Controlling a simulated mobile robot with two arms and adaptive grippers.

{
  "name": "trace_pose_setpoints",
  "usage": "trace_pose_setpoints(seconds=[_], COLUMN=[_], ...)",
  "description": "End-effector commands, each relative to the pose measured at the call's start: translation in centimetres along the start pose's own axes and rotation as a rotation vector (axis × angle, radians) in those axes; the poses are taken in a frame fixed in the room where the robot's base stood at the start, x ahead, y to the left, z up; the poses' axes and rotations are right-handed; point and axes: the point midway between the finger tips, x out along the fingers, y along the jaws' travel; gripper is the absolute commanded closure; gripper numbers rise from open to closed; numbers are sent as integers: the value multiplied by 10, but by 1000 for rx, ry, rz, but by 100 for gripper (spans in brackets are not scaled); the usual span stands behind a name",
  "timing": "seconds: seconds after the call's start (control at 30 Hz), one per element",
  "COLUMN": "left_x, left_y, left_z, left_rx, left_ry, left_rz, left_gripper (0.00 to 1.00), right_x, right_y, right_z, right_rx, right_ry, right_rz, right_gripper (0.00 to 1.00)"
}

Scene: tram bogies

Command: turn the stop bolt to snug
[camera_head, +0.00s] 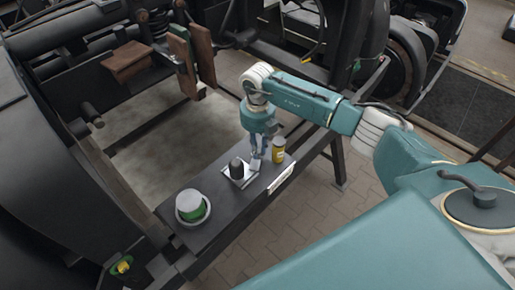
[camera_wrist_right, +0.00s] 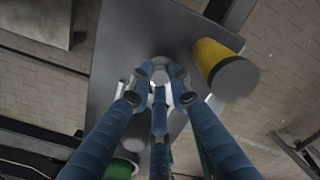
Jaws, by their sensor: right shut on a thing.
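My right gripper (camera_head: 256,158) points down over the dark bench top, and its fingers are shut on a small pale thing. In the right wrist view the blue-grey fingers (camera_wrist_right: 160,82) close around this pale round piece (camera_wrist_right: 158,64); most of it is hidden by the fingers. A black rounded cylinder (camera_head: 236,169) stands on a white sheet (camera_head: 231,177) just left of the gripper. A yellow container (camera_head: 278,151) with a pale top stands close on the right; it also shows in the wrist view (camera_wrist_right: 212,58). I cannot make out the stop bolt for certain. My left gripper is not in view.
A green tin with a white top (camera_head: 190,204) sits in a pale dish on the near left of the bench (camera_head: 215,219). A white label strip (camera_head: 281,179) is on the bench's front edge. Dark bogie frames stand behind and left. Paved floor is clear in front.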

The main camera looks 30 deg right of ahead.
Motion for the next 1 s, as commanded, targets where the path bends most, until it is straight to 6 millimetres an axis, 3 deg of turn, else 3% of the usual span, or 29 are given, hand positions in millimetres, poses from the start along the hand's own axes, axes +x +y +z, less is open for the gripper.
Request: trace_pose_setpoints(seconds=[0.3,0.8,0.83,0.9,1.0], left_x=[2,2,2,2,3], left_y=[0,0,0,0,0], left_z=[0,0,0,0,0], left_rx=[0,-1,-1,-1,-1], left_ry=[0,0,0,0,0], left_rz=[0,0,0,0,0], left_gripper=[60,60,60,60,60], right_x=[-2,-2,-2,-2,-1], right_y=[-1,-1,-1,-1,0], right_z=[2,2,2,2,1], right_rx=[112,130,130,129,129], right_ry=[-4,-4,-4,-4,-3], right_rz=[-1,0,0,0,0], right_gripper=[100,100,80,66,63])
